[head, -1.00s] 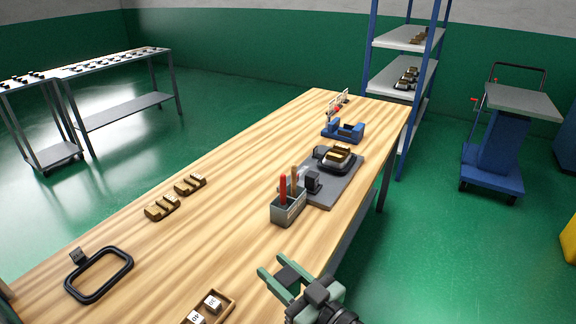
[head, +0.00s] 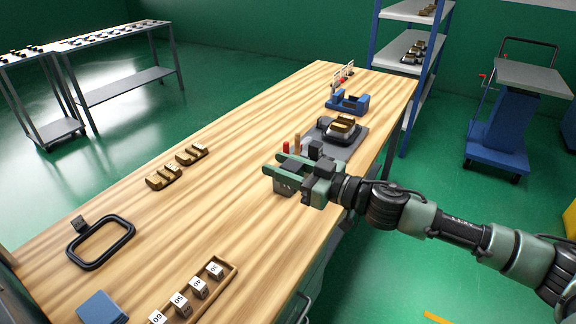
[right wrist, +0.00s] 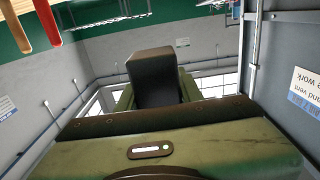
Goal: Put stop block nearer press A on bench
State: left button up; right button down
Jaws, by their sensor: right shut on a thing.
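My right gripper (head: 272,173) reaches in from the right over the bench (head: 215,195) and is shut on a dark block. The right wrist view shows this dark block (right wrist: 153,75) between the fingers; in the head view it is hard to make out. The gripper is in front of a grey bin with red and wooden handles and hides most of it. Behind it is a grey base plate (head: 352,142) bearing a black device with a gold-coloured top (head: 343,125). No label tells which thing is press A. My left gripper is out of view.
A blue fixture (head: 347,103) stands farther back.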

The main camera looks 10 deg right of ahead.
notch_tip(320, 180, down, 19)
jog(key=b, duration=0.4)
jog(key=shift+f, duration=0.1)
jog(key=c, duration=0.9)
grip_release()
jog(key=shift+f, duration=0.15)
jog(key=shift+s, duration=0.1)
jog(key=b+v, duration=0.1)
jog(key=v, duration=0.9)
jog(key=shift+s+d+b, duration=0.2)
jog(key=shift+b, duration=0.1)
jog(key=shift+s+d, duration=0.45)
jog(key=shift+s, duration=0.05)
